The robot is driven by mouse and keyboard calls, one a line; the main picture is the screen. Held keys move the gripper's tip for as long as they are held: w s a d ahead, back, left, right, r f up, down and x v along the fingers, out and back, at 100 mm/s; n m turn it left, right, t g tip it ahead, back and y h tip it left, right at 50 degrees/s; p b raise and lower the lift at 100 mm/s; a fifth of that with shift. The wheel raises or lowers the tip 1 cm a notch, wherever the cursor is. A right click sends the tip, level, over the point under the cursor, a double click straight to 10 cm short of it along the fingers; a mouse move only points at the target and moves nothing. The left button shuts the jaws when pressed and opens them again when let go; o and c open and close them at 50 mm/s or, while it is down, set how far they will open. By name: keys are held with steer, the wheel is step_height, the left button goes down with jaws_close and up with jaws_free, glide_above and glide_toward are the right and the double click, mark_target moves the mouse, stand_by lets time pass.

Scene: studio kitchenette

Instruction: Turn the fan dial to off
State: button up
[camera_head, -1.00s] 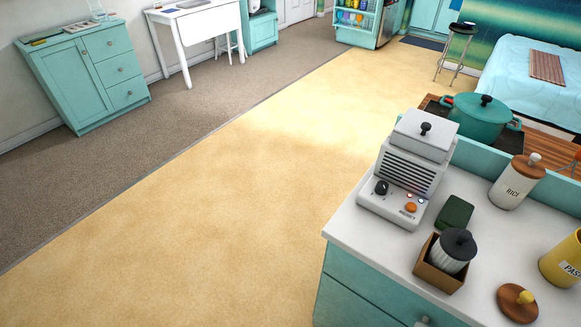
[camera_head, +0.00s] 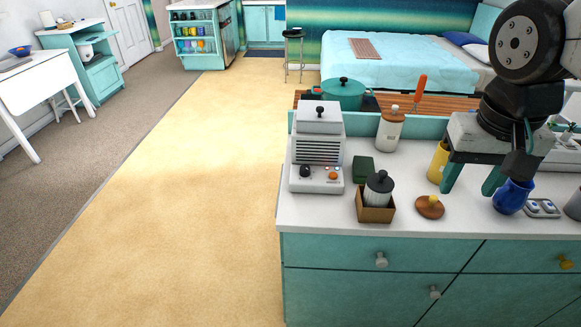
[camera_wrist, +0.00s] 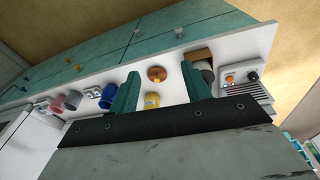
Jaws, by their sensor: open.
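A white fan-like appliance (camera_head: 319,150) with dark slats and a black-knobbed top stands at the left end of the counter. Its front panel has a black dial (camera_head: 305,171) at left and an orange knob (camera_head: 332,176) at right. In the wrist view the black dial (camera_wrist: 252,76) and orange knob (camera_wrist: 230,78) show at the right. I cannot read the dial's setting. My gripper (camera_head: 471,180) is open and empty above the counter, well to the right of the appliance. Its two teal fingers point down, apart; they also show in the wrist view (camera_wrist: 160,71).
Between gripper and appliance stand a yellow canister (camera_head: 438,163), a wooden lid (camera_head: 430,207), a dark-lidded jar (camera_head: 379,190) in a brown box and a dark green block (camera_head: 363,168). A blue jug (camera_head: 510,196) is near the gripper. Open floor (camera_head: 190,200) lies left.

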steer(key=w+a+f+m, duration=0.1)
steer(key=w+a, duration=0.3)
steer(key=w, duration=0.5)
steer(key=m+t+h, duration=0.1)
steer(key=m+t, duration=0.1)
steer(key=m, duration=0.1)
glide_toward(305, 167)
steer(key=f, duration=0.1)
steer(key=shift+f+t, duration=0.3)
steer(key=shift+f, duration=0.1)
steer(key=x, duration=0.7)
steer(key=shift+d, duration=0.1)
steer(key=c, duration=1)
